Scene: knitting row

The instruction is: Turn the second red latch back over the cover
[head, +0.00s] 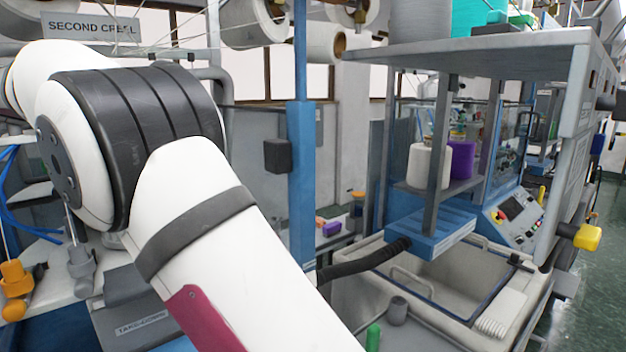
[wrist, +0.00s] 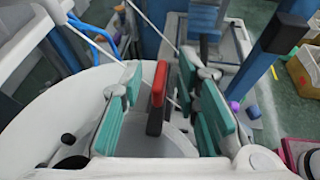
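In the wrist view, one red latch (wrist: 159,84) stands up on a dark base, near the middle of the picture. Which latch in the row it is, I cannot tell. My gripper (wrist: 159,76) has its teal pads spread, one on each side of the latch. A gap shows between the latch and each pad, so the gripper is open and holds nothing. A large white rounded surface (wrist: 62,118) lies below and to the left; I cannot tell if it is the cover. In the head view, neither the latch nor my gripper shows; my arm fills the left and centre.
In the head view, a blue post (head: 302,190) stands just right of my arm. A grey machine shelf (head: 470,45) and a pale open bin (head: 455,285) stand on the right. Green floor (head: 603,215) is clear at far right. Yellow boxes (wrist: 306,70) show in the wrist view.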

